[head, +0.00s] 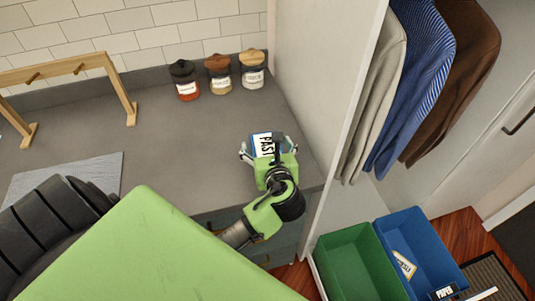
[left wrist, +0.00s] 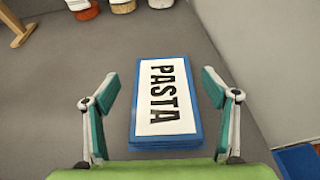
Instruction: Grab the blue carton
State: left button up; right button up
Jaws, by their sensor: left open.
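The blue carton (head: 262,145) has a white label reading PASTA. It is on the grey counter near its right end in the head view. In the left wrist view the carton (left wrist: 167,100) lies between the two fingers, with a gap on each side. My left gripper (head: 262,149) is open around it and the fingers do not visibly touch it. The gripper's fingers also show in the left wrist view (left wrist: 165,105). The gripper body hides the carton's near part in the head view. My right gripper is not in view.
Several lidded jars (head: 219,75) stand at the counter's back. A wooden rack (head: 70,66) and a grey mat (head: 65,180) are at left. A white partition (head: 318,80) rises right of the carton. Green (head: 352,262) and blue bins (head: 418,245) stand on the floor at right.

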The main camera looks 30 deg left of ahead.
aim_at(266, 141)
pick_arm(q)
jog(key=shift+w+a+f, duration=0.15)
jog(key=shift+w+a, duration=0.05)
jog(key=shift+w, duration=0.05)
jog(key=p+x, duration=0.1)
jog(key=x, duration=0.2)
jog(key=shift+w+f, duration=0.15)
jog(key=shift+f, duration=0.05)
jog(key=shift+w+a+f, duration=0.3)
jog(key=shift+w+a, duration=0.05)
jog(key=shift+w, duration=0.05)
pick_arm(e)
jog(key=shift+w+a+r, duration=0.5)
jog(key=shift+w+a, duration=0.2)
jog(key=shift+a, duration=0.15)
pick_arm(q)
jog(key=shift+d, duration=0.1)
jog(key=c, duration=1.2)
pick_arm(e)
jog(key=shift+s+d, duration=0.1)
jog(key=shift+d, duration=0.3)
